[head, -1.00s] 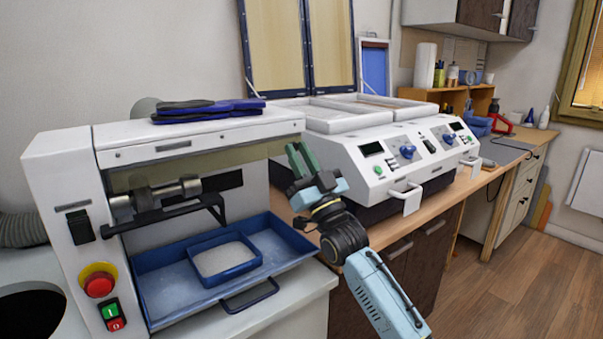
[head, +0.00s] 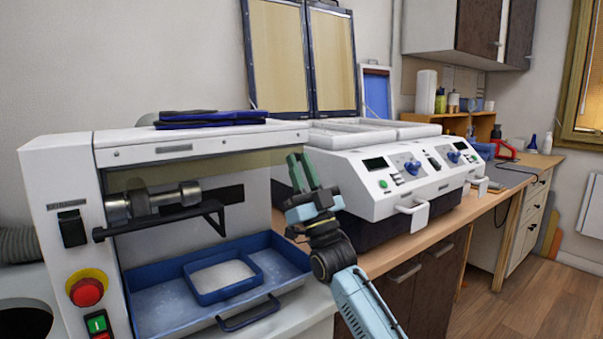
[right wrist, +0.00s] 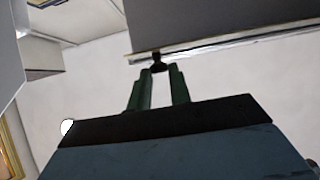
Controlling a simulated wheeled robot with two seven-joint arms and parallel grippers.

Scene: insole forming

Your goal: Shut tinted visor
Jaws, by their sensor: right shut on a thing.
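The tinted visor (head: 245,166) is a yellowish see-through panel under the white top housing of the grinding machine at the left of the head view. It hangs above the spindle and leaves the tray area below uncovered. My right gripper (head: 299,163) is at the visor's right end. In the right wrist view, its green fingers (right wrist: 157,80) are shut on a small black knob (right wrist: 157,62) at the edge of a dark grey panel (right wrist: 200,28), apparently the visor. My left gripper is not in view.
A blue tray (head: 160,300) with a smaller blue tray (head: 222,297) inside sits below the spindle (head: 150,203). Dark blue insoles (head: 210,118) lie on the housing. A white twin press (head: 375,190) stands close to the right of my right gripper.

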